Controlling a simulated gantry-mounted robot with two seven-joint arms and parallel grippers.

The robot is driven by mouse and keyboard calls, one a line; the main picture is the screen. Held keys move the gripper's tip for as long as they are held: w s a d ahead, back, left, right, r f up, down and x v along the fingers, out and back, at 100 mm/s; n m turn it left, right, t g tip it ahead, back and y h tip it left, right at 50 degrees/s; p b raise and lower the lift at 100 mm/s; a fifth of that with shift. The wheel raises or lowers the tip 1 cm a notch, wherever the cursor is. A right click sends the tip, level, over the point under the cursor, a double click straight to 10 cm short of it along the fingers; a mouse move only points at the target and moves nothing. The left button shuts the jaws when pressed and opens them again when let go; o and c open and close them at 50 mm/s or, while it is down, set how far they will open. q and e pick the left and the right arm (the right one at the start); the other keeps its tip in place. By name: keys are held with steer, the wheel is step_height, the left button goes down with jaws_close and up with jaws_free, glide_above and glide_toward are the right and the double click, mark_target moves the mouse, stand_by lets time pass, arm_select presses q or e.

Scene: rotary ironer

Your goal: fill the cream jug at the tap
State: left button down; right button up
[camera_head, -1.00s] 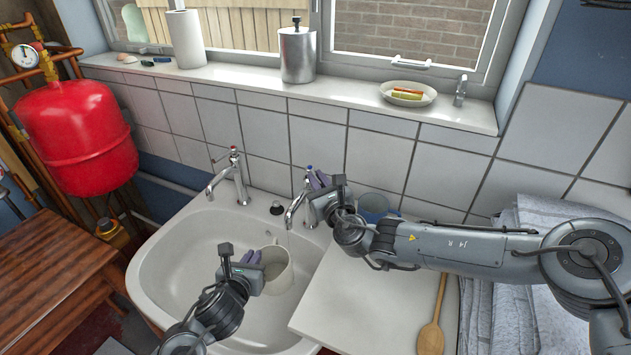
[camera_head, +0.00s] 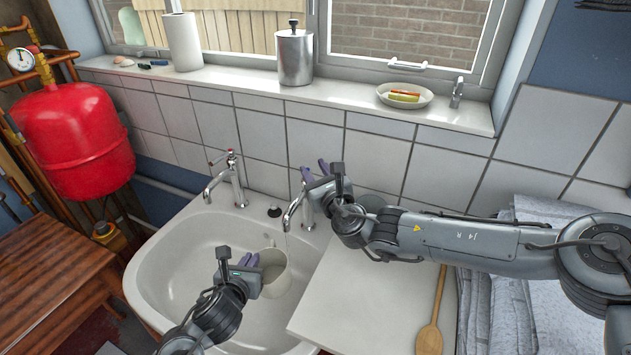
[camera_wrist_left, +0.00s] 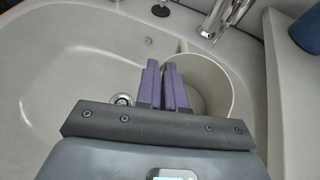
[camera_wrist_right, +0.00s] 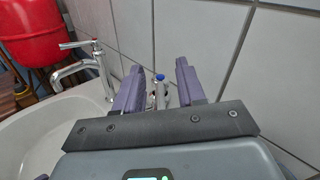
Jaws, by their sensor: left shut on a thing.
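The cream jug (camera_head: 277,274) is held in the sink bowl, below the spout of the right-hand tap (camera_head: 294,212). My left gripper (camera_head: 251,261) is shut on the jug's handle side; in the left wrist view its purple fingers (camera_wrist_left: 167,82) are close together at the jug's rim (camera_wrist_left: 229,72). A thin pale streak, seemingly water, hangs below the spout toward the jug. The level inside is unclear. My right gripper (camera_head: 315,171) is open at this tap's blue-marked top; in the right wrist view the tap top (camera_wrist_right: 160,79) shows between the spread fingers, not visibly gripped.
The white sink (camera_head: 150,272) has a second tap (camera_head: 228,179) at left. A white worktop (camera_head: 345,305) with a wooden spoon (camera_head: 430,338) lies right. Folded grey towels (camera_head: 515,300) stand beyond it. The tiled wall and sill are close behind the taps.

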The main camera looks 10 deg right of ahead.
step_height(320, 180, up, 7)
steer(key=shift+f, duration=0.15)
steer(key=shift+c, duration=0.3)
